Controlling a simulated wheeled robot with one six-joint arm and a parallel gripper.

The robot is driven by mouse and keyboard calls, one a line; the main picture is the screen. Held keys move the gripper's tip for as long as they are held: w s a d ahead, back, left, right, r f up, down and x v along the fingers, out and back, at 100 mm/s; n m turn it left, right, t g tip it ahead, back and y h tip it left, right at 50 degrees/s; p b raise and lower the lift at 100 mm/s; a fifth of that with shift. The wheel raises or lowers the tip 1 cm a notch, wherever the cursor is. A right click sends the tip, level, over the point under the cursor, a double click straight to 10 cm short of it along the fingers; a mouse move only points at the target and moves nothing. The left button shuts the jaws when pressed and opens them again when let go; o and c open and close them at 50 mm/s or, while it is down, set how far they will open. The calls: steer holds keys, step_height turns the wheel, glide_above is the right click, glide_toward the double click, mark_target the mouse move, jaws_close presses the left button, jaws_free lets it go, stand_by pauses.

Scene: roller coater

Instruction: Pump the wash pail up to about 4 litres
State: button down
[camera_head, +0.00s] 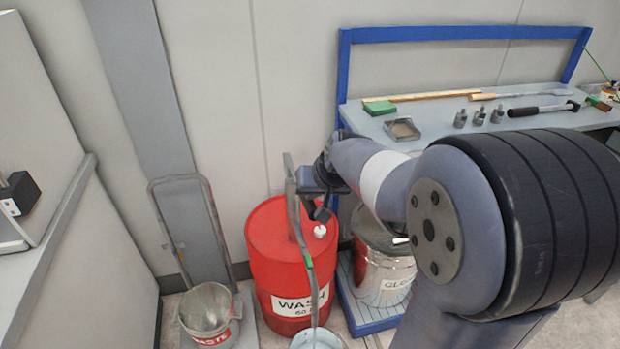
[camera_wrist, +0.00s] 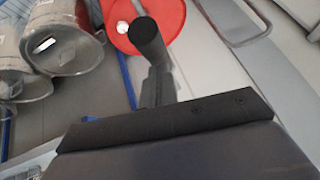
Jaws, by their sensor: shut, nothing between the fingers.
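The red wash drum (camera_head: 262,250) stands upright, labelled WASH, with a white cap on top. It also shows at the top of the wrist view (camera_wrist: 178,18). A grey pump lever (camera_head: 291,185) rises above the drum. A grey tube (camera_head: 311,285) with a green band runs down its front to a pale pail (camera_head: 318,341), cut off by the bottom edge; its water level cannot be read. My gripper (camera_head: 323,212) is shut and empty, above the drum just right of the lever. Whether it touches the lever cannot be told. A dark rounded piece shows ahead of it in the wrist view.
A metal bucket labelled WASTE (camera_head: 208,312) stands on a cart to the left. A metal can (camera_head: 380,270) stands on a blue-framed rack at right. The workbench (camera_head: 440,140) behind carries tools and small fittings. My arm hides part of the right side.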

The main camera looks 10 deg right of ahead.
step_height(320, 180, down, 12)
steer(key=s+t+b, duration=0.2)
steer(key=b, duration=1.5)
steer(key=shift+s+t, duration=0.25)
steer(key=shift+t, duration=0.05)
steer(key=w+r+p+v, duration=0.2)
steer(key=p+v, duration=0.2)
steer(key=v, duration=1)
steer(key=shift+d+t, duration=0.25)
steer(key=shift+t, duration=0.05)
steer(key=shift+w+r, duration=0.1)
steer(key=shift+w, duration=0.05)
